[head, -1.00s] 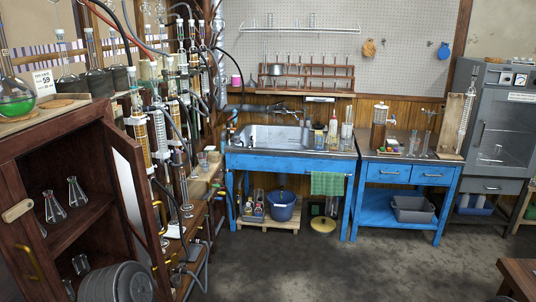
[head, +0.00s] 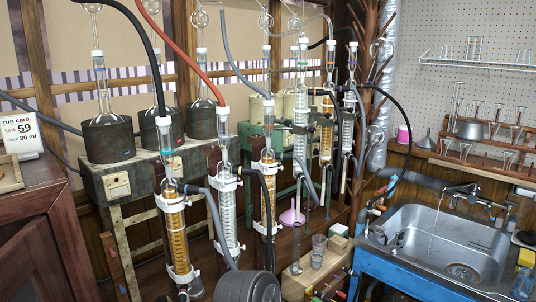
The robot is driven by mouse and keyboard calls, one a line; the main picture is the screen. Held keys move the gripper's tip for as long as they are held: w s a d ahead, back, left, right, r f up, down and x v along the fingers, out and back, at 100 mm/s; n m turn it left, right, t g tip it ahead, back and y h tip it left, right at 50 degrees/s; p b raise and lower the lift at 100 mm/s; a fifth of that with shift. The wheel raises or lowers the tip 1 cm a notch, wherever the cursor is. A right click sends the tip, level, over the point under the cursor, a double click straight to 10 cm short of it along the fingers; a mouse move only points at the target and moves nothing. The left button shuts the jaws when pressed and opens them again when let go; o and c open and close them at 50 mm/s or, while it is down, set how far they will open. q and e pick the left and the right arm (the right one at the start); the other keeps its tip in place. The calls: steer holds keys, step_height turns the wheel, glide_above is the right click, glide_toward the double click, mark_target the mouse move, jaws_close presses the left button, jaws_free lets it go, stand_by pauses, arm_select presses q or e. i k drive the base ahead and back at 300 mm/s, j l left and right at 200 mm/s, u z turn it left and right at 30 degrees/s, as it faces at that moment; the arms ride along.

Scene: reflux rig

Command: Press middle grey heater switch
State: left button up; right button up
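A grey heater housing (head: 145,188) stands at the left in the head view. Dark heating mantles with flasks sit on it: a left mantle (head: 108,138), a middle mantle (head: 148,130) and a right mantle (head: 204,118). A cream switch plate (head: 118,185) shows on the housing's front, below the left mantle. The front under the middle mantle is partly covered by a condenser and hoses, and I cannot make out a middle switch clearly. Neither of my grippers is in view.
Glass condensers, such as an amber one (head: 174,240) and a clear one (head: 227,215), stand in front of the heaters with hanging hoses. A wooden cabinet (head: 40,215) is at left. A steel sink (head: 440,240) is at right.

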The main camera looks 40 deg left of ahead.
mark_target(176, 173)
steer(key=i+u, duration=0.4)
steer(key=i, duration=0.65)
steer(key=l+u, duration=0.1)
steer(key=u, duration=2.15)
